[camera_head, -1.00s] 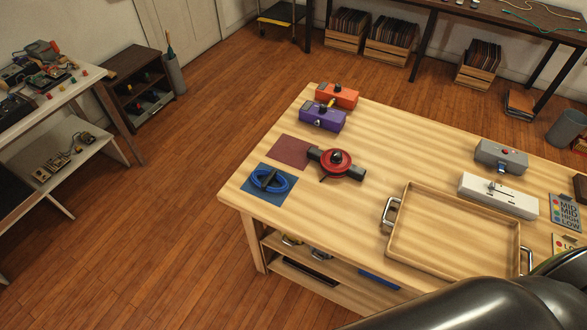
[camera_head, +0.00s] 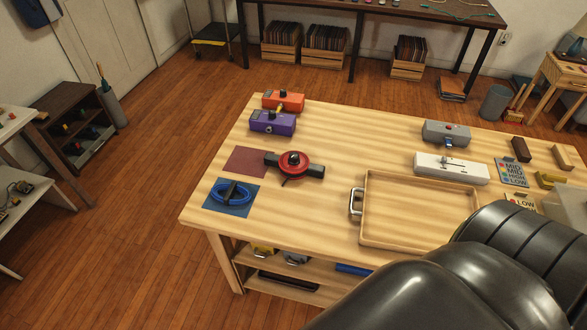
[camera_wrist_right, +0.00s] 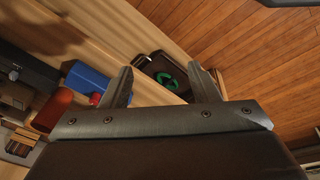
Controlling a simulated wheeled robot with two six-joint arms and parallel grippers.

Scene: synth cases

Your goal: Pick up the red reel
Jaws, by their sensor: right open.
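The red reel (camera_head: 293,159) lies on the wooden table in the head view, with dark blocks at its sides. It sits to the right of a dark red mat (camera_head: 246,161) and of a blue coil (camera_head: 232,194) on a blue mat (camera_head: 210,207). My right arm fills the lower right of the head view, and its gripper is not visible there. In the right wrist view my right gripper (camera_wrist_right: 161,72) is open with nothing gripped. A dark item with a green ring (camera_wrist_right: 167,76) shows beyond its fingers. The reel is not recognisable in that view. My left gripper is out of view.
Orange (camera_head: 284,101) and purple (camera_head: 272,122) boxes stand behind the reel. A wooden tray (camera_head: 365,236) with metal handles is to its right. Grey (camera_head: 446,132) and white (camera_head: 450,169) boxes stand behind the tray. A blue box (camera_wrist_right: 88,80) shows in the wrist view.

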